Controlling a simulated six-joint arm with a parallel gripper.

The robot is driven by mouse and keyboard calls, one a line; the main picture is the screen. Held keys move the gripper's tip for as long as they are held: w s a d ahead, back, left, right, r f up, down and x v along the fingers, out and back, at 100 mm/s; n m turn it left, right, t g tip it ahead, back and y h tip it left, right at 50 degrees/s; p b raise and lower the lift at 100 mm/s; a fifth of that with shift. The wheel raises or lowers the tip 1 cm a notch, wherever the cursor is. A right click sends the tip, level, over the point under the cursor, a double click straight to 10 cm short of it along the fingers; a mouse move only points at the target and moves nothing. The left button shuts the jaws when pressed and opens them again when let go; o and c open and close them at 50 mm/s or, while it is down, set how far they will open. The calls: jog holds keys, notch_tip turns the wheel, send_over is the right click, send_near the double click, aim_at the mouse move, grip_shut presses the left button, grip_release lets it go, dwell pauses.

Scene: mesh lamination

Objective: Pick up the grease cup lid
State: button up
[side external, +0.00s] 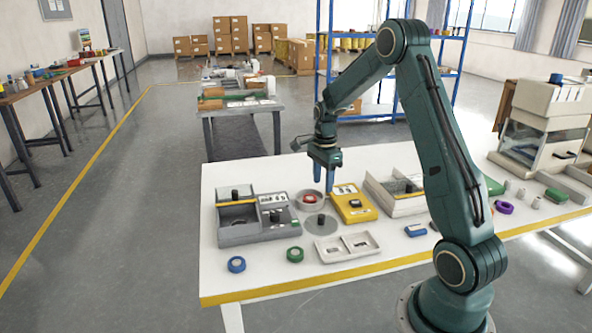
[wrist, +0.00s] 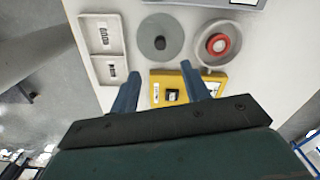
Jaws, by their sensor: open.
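The grease cup lid, a flat grey disc (side external: 321,227) with a dark knob in its middle, lies on the white table. It also shows in the wrist view (wrist: 148,51), just beyond my fingertips. The grease cup, a round pale dish (side external: 298,203) with a red piece inside, stands beside the lid; in the wrist view the cup (wrist: 203,57) is to the lid's right. My gripper (side external: 322,184) is open and empty, pointing down above the table behind the lid. In the wrist view my gripper (wrist: 160,71) has its fingers apart, with the knob roughly in line with the gap.
A yellow box (side external: 354,213) stands right of the cup, partly under my fingers in the wrist view. A grey device (side external: 240,238) is left of the lid. A pale two-compartment tray (side external: 328,257) lies in front. Blue and green rolls sit near the front edge.

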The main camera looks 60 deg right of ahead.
send_over(321, 216)
jog(key=shift+f, duration=3.55)
jog(key=shift+d+f, duration=0.1)
jog(key=shift+f, duration=2.5)
grip_shut()
